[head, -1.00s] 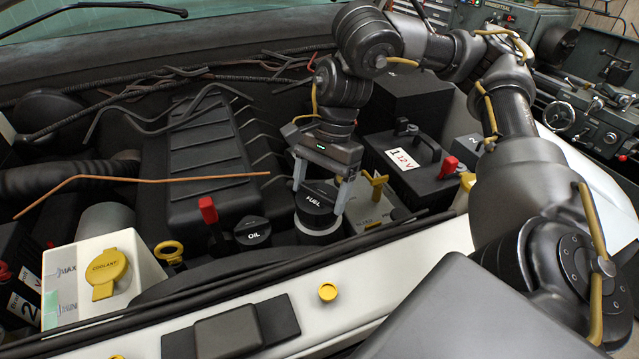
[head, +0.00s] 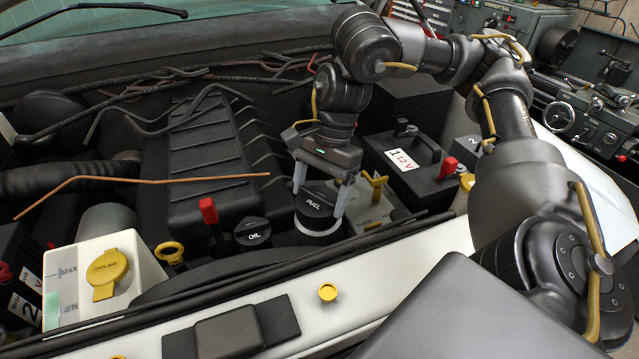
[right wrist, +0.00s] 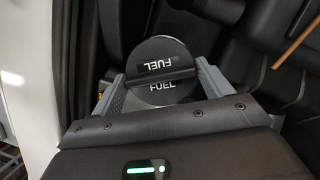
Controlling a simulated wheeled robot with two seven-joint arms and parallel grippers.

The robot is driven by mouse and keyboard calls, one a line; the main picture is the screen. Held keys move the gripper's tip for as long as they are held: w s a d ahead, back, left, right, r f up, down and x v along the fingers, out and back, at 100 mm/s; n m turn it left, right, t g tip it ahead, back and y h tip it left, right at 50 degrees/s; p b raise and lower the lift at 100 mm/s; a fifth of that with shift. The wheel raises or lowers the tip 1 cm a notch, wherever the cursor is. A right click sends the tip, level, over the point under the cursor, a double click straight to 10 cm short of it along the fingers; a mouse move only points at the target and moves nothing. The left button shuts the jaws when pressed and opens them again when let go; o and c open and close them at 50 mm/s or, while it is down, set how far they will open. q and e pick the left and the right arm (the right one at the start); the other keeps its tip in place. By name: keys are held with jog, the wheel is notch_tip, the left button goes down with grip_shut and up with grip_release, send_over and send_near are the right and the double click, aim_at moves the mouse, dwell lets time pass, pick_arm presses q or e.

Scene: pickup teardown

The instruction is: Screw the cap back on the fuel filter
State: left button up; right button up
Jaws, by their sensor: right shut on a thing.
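The black fuel filter cap (head: 314,203), marked FUEL, sits on top of the fuel filter (head: 317,236), whose pale rim shows just below it. My right gripper (head: 321,205) comes down from above and is shut on the cap, one finger on each side. In the right wrist view the cap (right wrist: 160,58) shows its raised centre bar between the two grey fingers (right wrist: 163,90). I cannot tell how far the thread is engaged. My left gripper is in no view.
The black oil cap (head: 252,233) and a red-handled dipstick (head: 208,211) stand left of the filter. A coolant tank with a yellow cap (head: 107,268) is further left. A 12 V battery (head: 408,163) and yellow valve (head: 375,186) are to the right. Black hoses run in front.

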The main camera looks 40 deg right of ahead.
aim_at(330, 190)
jog(key=o, duration=1)
jog(key=shift+c, duration=0.2)
jog(key=p+v, duration=0.1)
jog(key=v, duration=0.9)
jog(key=shift+r, duration=0.35)
